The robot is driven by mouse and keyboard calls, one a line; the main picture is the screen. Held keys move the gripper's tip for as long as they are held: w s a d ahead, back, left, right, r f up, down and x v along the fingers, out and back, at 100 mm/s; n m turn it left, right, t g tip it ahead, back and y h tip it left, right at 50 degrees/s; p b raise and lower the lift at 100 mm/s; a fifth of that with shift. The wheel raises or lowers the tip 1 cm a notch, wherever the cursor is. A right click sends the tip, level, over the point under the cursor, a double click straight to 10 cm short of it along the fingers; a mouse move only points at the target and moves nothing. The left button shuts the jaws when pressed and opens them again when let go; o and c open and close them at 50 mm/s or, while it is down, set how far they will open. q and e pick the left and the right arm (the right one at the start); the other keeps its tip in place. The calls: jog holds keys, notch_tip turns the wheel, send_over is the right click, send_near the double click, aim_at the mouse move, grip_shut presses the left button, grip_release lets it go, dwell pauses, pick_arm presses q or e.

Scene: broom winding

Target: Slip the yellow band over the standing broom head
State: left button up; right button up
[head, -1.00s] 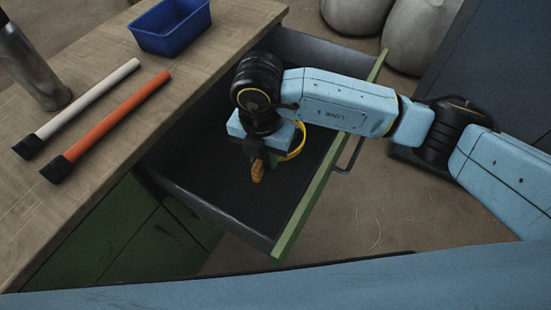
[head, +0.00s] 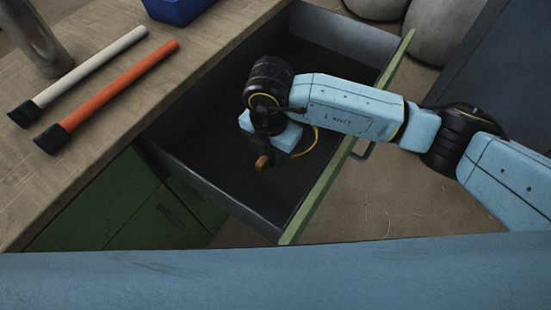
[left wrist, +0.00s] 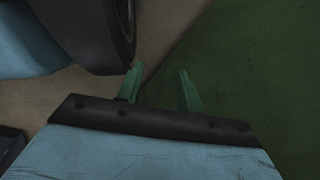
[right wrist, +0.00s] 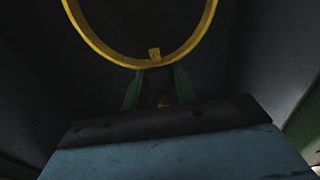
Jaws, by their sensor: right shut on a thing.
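My right gripper (head: 268,152) hangs inside the open drawer, seen from above. It is shut on the yellow band (head: 311,147), whose thin loop sticks out to the right of the hand. In the right wrist view the band (right wrist: 118,56) is a large ring ahead of the fingers (right wrist: 157,92), with a small tab at its near edge. An orange-brown piece (head: 262,164) shows at the hand. My left gripper (left wrist: 160,82) is out of the head view; its green fingers stand apart and empty. I cannot make out a standing broom head.
The drawer (head: 325,150) has a dark floor and a green front. The wooden table (head: 110,120) holds a white stick (head: 95,72), an orange stick (head: 125,82), a metal cylinder (head: 35,38) and a blue bin (head: 178,9). Pale sacks (head: 440,32) stand behind the drawer.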

aim_at(271, 171)
jog(key=shift+f, duration=0.85)
notch_tip(271, 171, down, 3)
jog(key=shift+f+b, duration=0.1)
jog(key=shift+b, duration=0.25)
jog(key=shift+f, duration=0.2)
pick_arm(q)
jog(key=shift+w+d+r, duration=0.1)
jog(key=shift+w+r, duration=0.05)
jog(key=shift+w, duration=0.4)
jog(key=shift+w+d+r, duration=0.1)
jog(key=shift+w+r, duration=0.05)
jog(key=shift+w, duration=0.35)
pick_arm(e)
jog(key=shift+f, duration=0.2)
jog(key=o, duration=1)
pick_arm(q)
jog(key=shift+w+r, duration=0.15)
jog(key=shift+w, duration=0.2)
jog(key=shift+s, duration=0.1)
